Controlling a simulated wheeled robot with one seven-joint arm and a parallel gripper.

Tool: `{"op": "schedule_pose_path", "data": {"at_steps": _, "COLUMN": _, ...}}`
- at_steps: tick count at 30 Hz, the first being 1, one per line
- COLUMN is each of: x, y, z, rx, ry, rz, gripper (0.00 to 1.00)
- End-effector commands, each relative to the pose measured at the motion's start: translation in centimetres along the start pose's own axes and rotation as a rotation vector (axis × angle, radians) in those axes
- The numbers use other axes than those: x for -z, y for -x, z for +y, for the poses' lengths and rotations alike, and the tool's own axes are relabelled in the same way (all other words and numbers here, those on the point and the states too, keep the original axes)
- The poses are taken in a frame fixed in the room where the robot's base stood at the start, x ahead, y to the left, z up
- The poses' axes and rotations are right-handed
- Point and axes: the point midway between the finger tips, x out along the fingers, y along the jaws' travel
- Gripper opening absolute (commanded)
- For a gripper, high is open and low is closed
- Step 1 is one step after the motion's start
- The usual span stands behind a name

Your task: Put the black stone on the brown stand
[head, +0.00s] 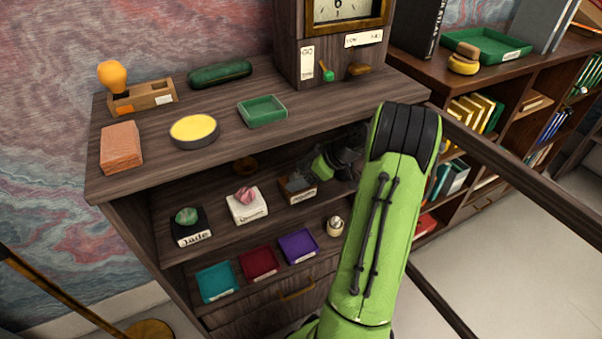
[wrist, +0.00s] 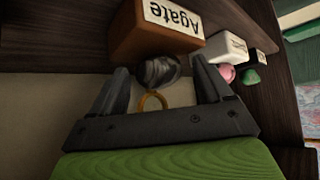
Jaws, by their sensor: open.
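The black stone (wrist: 158,71) is dark grey and banded. In the wrist view, which is upside down, it sits against the top of the brown stand (wrist: 138,42) labelled "Agate". My gripper (wrist: 160,80) is open, with a finger on each side of the stone and gaps showing between. In the head view, the brown stand (head: 299,196) is on the middle shelf with the dark stone (head: 296,182) on top. My gripper (head: 322,168) is just right of it, partly in shadow and behind my arm.
Left of the brown stand are a white stand (head: 248,212) with a pink stone and a black stand (head: 191,237) labelled "Jade" with a green stone. A gold ring (wrist: 152,101) shows beyond the stone. The upper board (head: 225,87) lies close above; coloured trays (head: 259,262) sit below.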

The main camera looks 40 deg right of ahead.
Motion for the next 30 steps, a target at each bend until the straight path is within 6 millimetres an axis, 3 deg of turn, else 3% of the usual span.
{"op": "schedule_pose_path", "data": {"at_steps": 4, "x": 0.3, "y": 0.5, "z": 0.0, "rx": -0.001, "ry": -0.001, "rz": 0.0, "gripper": 0.78}}
{"op": "schedule_pose_path", "data": {"at_steps": 6, "x": 0.4, "y": 1.9, "z": 0.1, "rx": -0.004, "ry": -0.002, "rz": 0.0, "gripper": 0.78}}
{"op": "schedule_pose_path", "data": {"at_steps": 18, "x": -7.2, "y": 8.9, "z": 0.1, "rx": -0.003, "ry": -0.003, "rz": 0.001, "gripper": 0.78}}
{"op": "schedule_pose_path", "data": {"at_steps": 30, "x": -8.3, "y": 9.9, "z": 0.0, "rx": 0.001, "ry": 0.001, "rz": 0.001, "gripper": 0.78}}
